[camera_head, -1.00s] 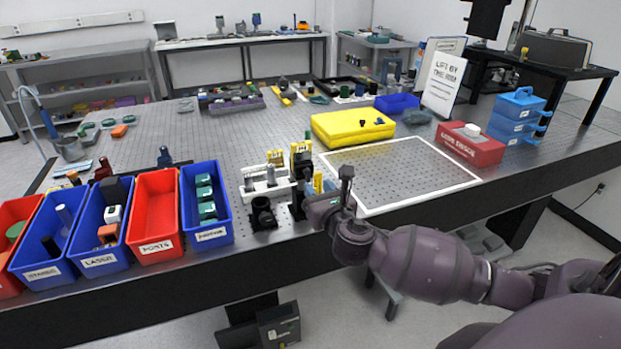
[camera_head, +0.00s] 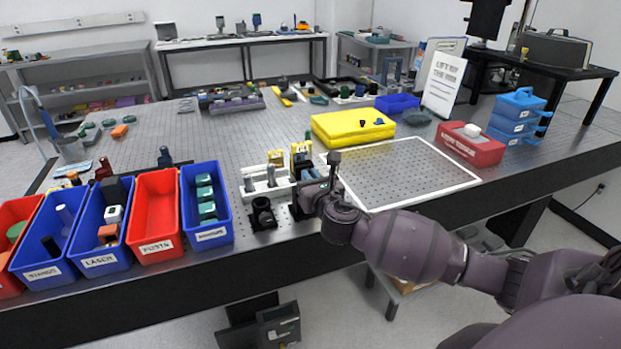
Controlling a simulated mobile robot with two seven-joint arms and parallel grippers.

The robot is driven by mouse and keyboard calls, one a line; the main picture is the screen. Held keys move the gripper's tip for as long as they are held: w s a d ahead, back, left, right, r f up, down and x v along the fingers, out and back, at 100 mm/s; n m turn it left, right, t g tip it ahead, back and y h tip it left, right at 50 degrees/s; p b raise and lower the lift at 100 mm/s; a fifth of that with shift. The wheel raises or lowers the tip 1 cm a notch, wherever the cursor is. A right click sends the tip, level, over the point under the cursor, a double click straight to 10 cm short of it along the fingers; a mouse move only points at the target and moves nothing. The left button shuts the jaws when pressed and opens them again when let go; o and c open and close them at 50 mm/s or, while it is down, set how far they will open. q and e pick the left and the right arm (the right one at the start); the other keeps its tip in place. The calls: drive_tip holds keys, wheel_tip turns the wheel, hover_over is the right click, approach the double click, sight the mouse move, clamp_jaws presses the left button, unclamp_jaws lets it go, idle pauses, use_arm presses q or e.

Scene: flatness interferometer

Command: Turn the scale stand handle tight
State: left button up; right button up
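A black stand (camera_head: 262,215) with a round collar sits near the table's front edge, right of the blue bins. A second black stand (camera_head: 297,207) stands just right of it, partly hidden behind my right gripper. I cannot make out a handle clearly on either. My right gripper (camera_head: 312,186) reaches in from the right, at the second stand. Its fingers point left and lie against or very close to the stand; whether they grip anything is too small to tell. My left gripper is out of view.
A white holder (camera_head: 268,188) with posts stands behind the stands. Red and blue bins (camera_head: 155,218) line the front left. A yellow case (camera_head: 352,127) and a white-outlined area (camera_head: 405,170) lie to the right. A red box (camera_head: 470,146) and blue drawers (camera_head: 517,117) stand farther right.

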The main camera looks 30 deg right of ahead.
clamp_jaws()
drive_tip(key=shift+d+f+m+p, duration=0.1)
drive_tip(key=shift+m+p, duration=0.5)
drive_tip(key=shift+m, duration=3.65)
drive_tip(key=shift+d+m+p, duration=0.1)
drive_tip(key=shift+m+p, duration=0.45)
drive_tip(key=shift+m, duration=4)
